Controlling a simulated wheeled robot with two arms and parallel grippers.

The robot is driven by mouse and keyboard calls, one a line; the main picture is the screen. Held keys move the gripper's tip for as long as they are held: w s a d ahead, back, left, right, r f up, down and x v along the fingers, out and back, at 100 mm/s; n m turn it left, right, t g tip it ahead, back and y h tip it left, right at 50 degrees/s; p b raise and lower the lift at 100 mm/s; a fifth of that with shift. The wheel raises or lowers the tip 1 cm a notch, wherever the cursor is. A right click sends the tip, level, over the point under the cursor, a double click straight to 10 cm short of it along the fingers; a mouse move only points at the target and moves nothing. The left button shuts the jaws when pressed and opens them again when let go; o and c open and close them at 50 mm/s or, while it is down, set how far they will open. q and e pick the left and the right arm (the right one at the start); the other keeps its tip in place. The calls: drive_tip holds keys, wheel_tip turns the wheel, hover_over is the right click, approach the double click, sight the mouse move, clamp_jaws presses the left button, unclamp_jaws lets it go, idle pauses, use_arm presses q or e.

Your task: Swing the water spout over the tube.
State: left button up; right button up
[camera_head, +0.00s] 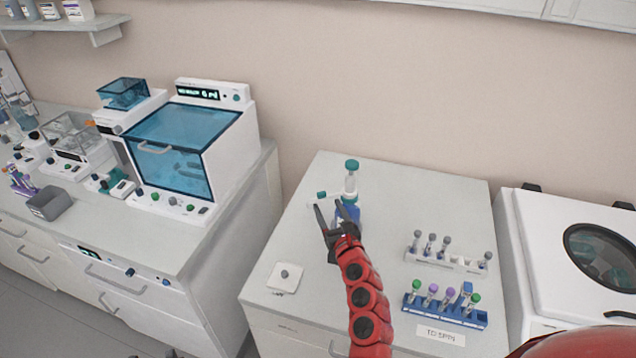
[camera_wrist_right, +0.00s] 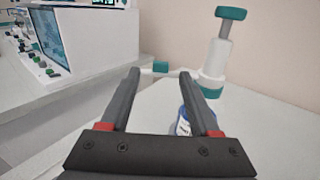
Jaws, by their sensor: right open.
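The water dispenser (camera_head: 351,187) stands on the middle bench, with a blue-labelled bottle, a white pump body and a teal knob. Its spout tip (camera_head: 321,195), a small teal piece, points left. In the right wrist view the teal tip (camera_wrist_right: 160,67) appears between the fingertips; contact cannot be told. My right gripper (camera_head: 328,207) is open, in front of the dispenser, partly hiding its bottle. A white square holder (camera_head: 284,278) with a grey round top sits at the front left of the bench; whether it holds the tube is unclear. My left gripper is not in view.
A rack of grey-capped tubes (camera_head: 447,255) and a blue rack of colour-capped tubes (camera_head: 444,310) stand at the right of the bench. A white machine with a round window (camera_head: 565,255) is further right. The bench between holder and racks is clear, apart from my arm.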

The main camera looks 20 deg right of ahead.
sight(322, 196)
drive_tip(key=w, duration=0.8)
drive_tip(key=shift+w+a+f, duration=0.1)
drive_tip(key=shift+w+f, duration=0.05)
drive_tip(key=shift+w, duration=0.9)
clamp_jaws()
idle(0.4)
